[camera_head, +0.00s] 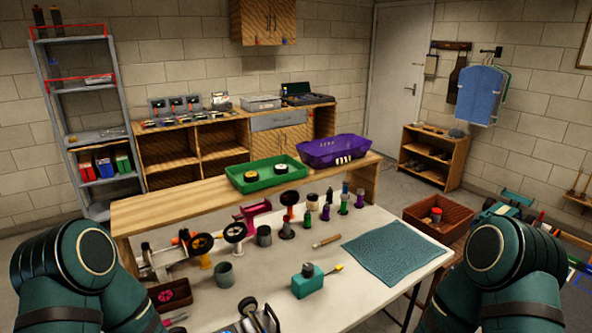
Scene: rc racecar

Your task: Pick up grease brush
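A small brush with a wooden handle (326,241), which looks like the grease brush, lies flat on the light-topped table, just left of the teal mat (394,251). A teal container (307,281) stands nearer to me, with a thin yellow-tipped item (334,269) beside it on the right; I cannot tell what that item is. My two teal arms rise at the lower left and lower right edges of the head view. Neither gripper can be made out in the picture.
Cups, bottles and wheel stands crowd the table's back and left. Dark grey parts (253,320) lie at the front edge. A brown crate (437,217) stands at the right.

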